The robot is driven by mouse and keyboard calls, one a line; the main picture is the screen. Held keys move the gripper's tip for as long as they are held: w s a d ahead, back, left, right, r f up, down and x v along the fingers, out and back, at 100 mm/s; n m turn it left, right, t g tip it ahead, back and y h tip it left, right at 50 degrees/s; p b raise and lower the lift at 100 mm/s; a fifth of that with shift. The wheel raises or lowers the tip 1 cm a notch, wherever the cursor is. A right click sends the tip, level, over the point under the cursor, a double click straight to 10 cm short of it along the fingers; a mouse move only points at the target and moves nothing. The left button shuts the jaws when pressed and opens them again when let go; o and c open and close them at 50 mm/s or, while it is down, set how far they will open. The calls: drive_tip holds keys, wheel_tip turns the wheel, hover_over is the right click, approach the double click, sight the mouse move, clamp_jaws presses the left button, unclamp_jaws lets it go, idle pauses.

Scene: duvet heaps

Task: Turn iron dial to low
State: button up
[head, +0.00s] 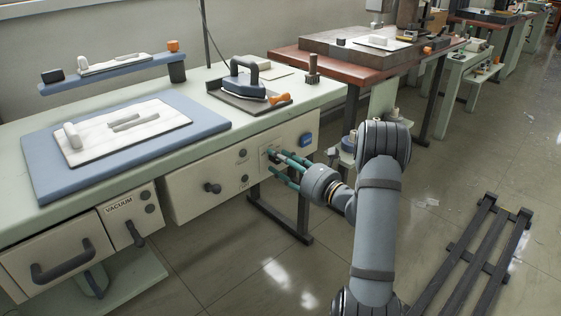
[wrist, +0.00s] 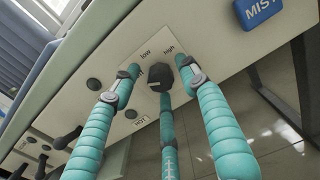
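The dark round iron dial (wrist: 160,77) is on the pale front panel, between the printed words "low" and "high" above it in the wrist view. My gripper (wrist: 159,74) has three ribbed teal fingers spread around the dial, one left, one right and one below. Its fingers look apart; whether any touches the dial I cannot tell. In the head view my gripper (head: 284,164) reaches the panel below the iron and mostly hides the dial. Which way the dial points is too small to read.
A blue MIST button (wrist: 258,12) is right of the dial. Other dark knobs (wrist: 131,114) are on the panel. The iron (head: 244,84) rests on the table above. A blue ironing pad (head: 45,165) lies to the left. The floor right of the table has free room.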

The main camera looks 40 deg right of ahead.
drive_tip(key=shift+c, duration=1.2)
drive_tip(key=c, duration=0.8)
clamp_jaws()
drive_tip(key=shift+r+m+p, duration=0.1)
drive_tip(key=shift+m+p, duration=0.3)
drive_tip(key=shift+p, duration=0.05)
drive_tip(key=shift+m+p, duration=5.5)
drive_tip(key=shift+p, duration=0.05)
